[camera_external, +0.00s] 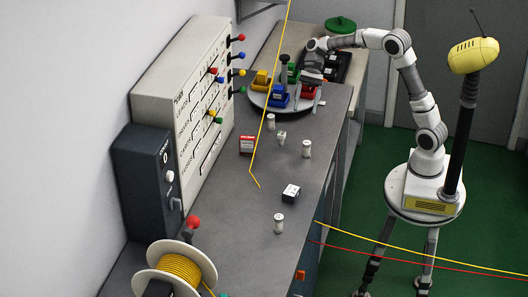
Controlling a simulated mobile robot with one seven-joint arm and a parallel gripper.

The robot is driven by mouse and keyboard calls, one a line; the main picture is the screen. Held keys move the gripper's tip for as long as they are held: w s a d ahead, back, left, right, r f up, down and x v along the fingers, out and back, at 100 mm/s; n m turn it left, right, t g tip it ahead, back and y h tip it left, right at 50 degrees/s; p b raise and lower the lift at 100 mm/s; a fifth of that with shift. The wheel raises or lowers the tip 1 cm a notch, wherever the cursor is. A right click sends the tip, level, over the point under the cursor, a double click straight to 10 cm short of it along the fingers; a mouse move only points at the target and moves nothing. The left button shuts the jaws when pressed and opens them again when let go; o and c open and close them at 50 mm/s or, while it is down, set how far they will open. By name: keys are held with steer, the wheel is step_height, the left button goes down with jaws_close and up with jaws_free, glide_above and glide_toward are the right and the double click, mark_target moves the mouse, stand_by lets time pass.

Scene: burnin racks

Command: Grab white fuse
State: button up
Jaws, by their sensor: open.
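Several small white pieces stand or lie on the grey bench. White cylinders with dark markings stand at the back (270,121), to the right (306,148) and at the front (279,223). A small white block (281,138) lies among them. I cannot tell for sure which of these is the white fuse. My gripper (308,104) points down at the right edge of the round grey tray (259,101), open around or in front of a red block (308,91). I cannot tell whether it touches the block. The white pieces are all apart from it, nearer the camera.
The tray also holds yellow, blue and green blocks. A red-and-white box (247,145) and a black-and-white box (291,193) sit on the bench. A yellow cable (263,125) hangs down over it. A panel with coloured levers (185,95) stands along the left; a yellow spool (177,272) is in front.

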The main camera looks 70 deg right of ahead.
mark_target(281, 137)
steer(key=w+d+f+m+y+p, duration=0.1)
steer(key=w+d+m+y, duration=0.25)
steer(key=w, duration=0.25)
steer(key=x, duration=0.4)
steer(key=b+x, duration=0.1)
steer(key=x, duration=0.3)
steer(key=b+x, duration=0.1)
steer(key=x, duration=0.2)
steer(key=shift+a+f, duration=0.25)
steer(key=shift+f, duration=0.25)
steer(key=b+x, duration=0.1)
steer(key=x, duration=0.1)
steer(key=f+x, duration=0.1)
steer(key=x, duration=0.1)
steer(key=shift+w+b, duration=0.2)
steer(key=shift+b, duration=0.2)
steer(key=shift+a+f, duration=0.1)
steer(key=shift+a, duration=0.35)
steer(key=shift+c, duration=0.3)
jaws_close()
